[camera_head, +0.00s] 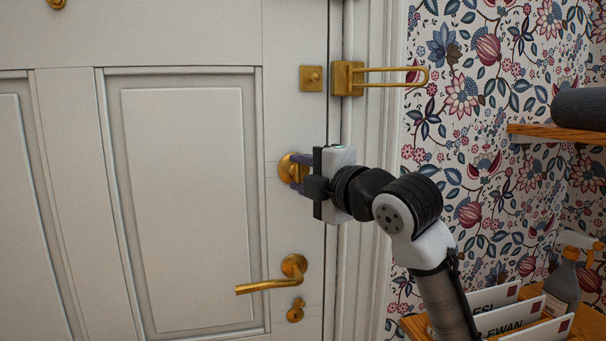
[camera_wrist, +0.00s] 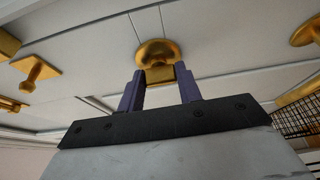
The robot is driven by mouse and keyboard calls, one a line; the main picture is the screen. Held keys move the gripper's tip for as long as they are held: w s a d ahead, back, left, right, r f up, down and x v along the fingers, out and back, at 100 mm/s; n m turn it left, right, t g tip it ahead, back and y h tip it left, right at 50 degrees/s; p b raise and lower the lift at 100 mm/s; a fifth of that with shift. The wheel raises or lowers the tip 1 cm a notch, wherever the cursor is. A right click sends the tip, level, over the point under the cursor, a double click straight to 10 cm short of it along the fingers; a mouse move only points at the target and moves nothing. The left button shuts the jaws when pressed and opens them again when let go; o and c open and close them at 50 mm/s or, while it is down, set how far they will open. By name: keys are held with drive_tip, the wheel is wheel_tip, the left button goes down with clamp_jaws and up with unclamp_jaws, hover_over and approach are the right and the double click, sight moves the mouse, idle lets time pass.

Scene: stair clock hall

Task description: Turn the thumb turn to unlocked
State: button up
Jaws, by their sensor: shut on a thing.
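The thumb turn is a brass piece on a round brass plate on the white door (camera_head: 185,200), above the lever handle. In the head view its plate (camera_head: 285,167) shows just left of my gripper (camera_head: 297,172), whose fingers hide most of the turn. In the wrist view the thumb turn (camera_wrist: 158,70) sits between the two purple fingertips of my gripper (camera_wrist: 160,88). The gripper is shut on the turn's brass grip. Whether the turn stands at locked or unlocked cannot be told.
A brass lever handle (camera_head: 270,286) and a keyhole cover (camera_head: 295,312) are below. A brass swing-bar guard (camera_head: 385,76) is above right, its bar over the wallpaper. At right are a wooden shelf (camera_head: 560,133), a letter rack with envelopes (camera_head: 500,312) and a spray bottle (camera_head: 563,280).

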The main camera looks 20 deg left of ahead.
drive_tip(key=o, duration=1)
drive_tip(key=shift+d, duration=0.1)
drive_tip(key=b+v, duration=0.2)
drive_tip(key=v, duration=1)
drive_tip(key=shift+s, duration=0.15)
